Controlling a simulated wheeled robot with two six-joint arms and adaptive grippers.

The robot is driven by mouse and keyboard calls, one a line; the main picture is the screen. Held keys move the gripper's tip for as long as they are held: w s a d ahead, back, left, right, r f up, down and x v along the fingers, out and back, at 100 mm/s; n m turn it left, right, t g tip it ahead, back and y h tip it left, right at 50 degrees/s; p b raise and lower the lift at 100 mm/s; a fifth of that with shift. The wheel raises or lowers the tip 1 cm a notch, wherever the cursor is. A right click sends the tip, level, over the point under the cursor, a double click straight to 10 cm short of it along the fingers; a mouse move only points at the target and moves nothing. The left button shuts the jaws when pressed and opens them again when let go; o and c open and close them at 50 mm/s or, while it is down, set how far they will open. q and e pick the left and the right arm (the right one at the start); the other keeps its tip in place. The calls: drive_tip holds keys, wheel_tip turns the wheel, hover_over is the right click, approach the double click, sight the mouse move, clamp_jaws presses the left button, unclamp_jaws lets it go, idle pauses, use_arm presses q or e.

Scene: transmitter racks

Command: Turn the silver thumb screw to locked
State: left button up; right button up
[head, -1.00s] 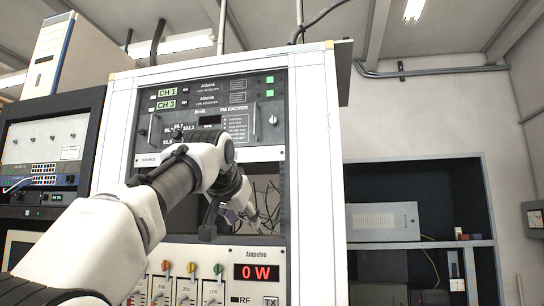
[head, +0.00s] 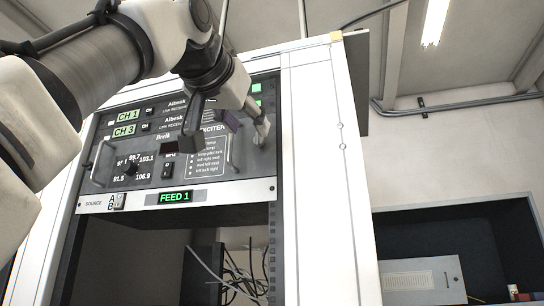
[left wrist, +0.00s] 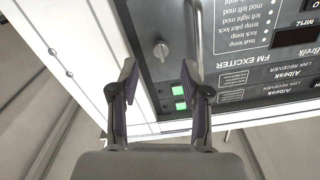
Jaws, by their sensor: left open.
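The silver thumb screw (left wrist: 161,49) sits on the dark FM exciter panel (left wrist: 225,68), near its edge, in the left wrist view. Its flat grip lies nearly upright in that picture. My left gripper (left wrist: 158,67) is open, its two fingers on either side of the screw's line, with the screw just beyond the tips. I see no contact. In the head view my left gripper (head: 218,140) is in front of the exciter panel (head: 205,165), and I cannot make out the screw clearly there. My right gripper is not in view.
A metal handle (left wrist: 198,42) stands out from the panel beside the screw. Two green lights (left wrist: 178,90) are close by. The white rack frame (head: 325,170) borders the panel.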

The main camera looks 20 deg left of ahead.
sight(257, 139)
use_arm(q)
drive_tip(key=w+p, duration=0.2)
drive_tip(key=w, duration=0.3)
drive_tip(key=shift+w+d, duration=0.1)
drive_tip(key=shift+w, duration=0.25)
drive_tip(key=shift+s, duration=0.2)
drive_tip(key=shift+c, duration=0.3)
drive_tip(key=shift+s+r, duration=0.2)
drive_tip(key=shift+s, duration=0.25)
clamp_jaws()
drive_tip(key=shift+w, duration=0.1)
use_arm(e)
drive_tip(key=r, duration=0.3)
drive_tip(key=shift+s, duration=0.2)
